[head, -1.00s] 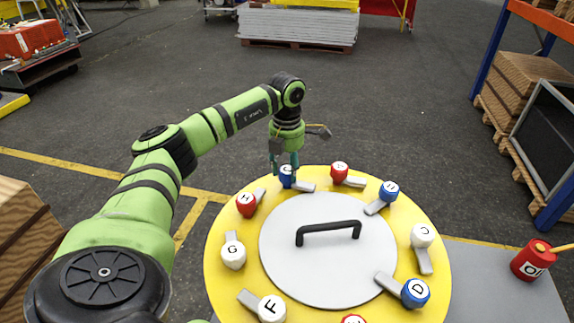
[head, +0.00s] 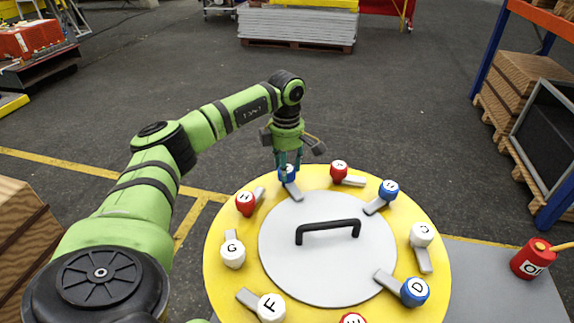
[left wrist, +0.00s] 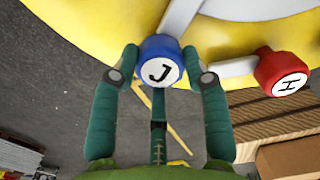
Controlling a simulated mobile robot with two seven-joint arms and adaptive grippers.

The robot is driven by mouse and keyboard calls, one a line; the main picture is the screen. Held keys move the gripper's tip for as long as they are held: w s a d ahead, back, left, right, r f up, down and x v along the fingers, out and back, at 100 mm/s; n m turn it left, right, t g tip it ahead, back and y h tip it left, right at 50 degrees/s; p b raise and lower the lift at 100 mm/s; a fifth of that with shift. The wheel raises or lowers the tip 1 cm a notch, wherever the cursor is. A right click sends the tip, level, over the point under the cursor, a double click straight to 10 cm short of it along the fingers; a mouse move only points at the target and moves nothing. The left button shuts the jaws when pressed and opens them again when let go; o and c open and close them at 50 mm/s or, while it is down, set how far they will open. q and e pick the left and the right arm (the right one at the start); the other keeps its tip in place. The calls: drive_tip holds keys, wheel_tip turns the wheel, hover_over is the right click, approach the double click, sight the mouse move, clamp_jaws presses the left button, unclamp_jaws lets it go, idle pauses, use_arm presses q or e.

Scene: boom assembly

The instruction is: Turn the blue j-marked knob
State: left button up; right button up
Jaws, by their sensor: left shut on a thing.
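The blue J-marked knob (head: 285,176) sits at the far edge of the round yellow plate (head: 225,222). Its grey lever points inward and slightly right, towards the plate's centre. In the left wrist view the knob (left wrist: 159,55) shows its white face with a black J. My left gripper (head: 288,166) comes down on it from above and is shut on it, with its teal fingers on either side of the knob in the left wrist view (left wrist: 160,78). The fingers partly hide the knob in the head view. My right gripper is not in view.
A red H knob (head: 245,204) and another red knob (head: 339,168) flank it closely. Several more lettered knobs ring the plate around a grey disc (head: 330,265) with a black handle (head: 328,228). A red can (head: 530,262) stands on the grey surface at right.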

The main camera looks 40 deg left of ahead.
use_arm(q)
drive_tip(key=shift+s+a+f+m, duration=0.1)
drive_tip(key=shift+s+m, duration=0.05)
drive_tip(key=shift+m, duration=0.25)
drive_tip(key=o, duration=1.1)
drive_tip(key=shift+o, duration=0.2)
drive_tip(key=shift+a, duration=0.1)
drive_tip(key=shift+r, duration=0.5)
wheel_tip(320, 180, up, 11)
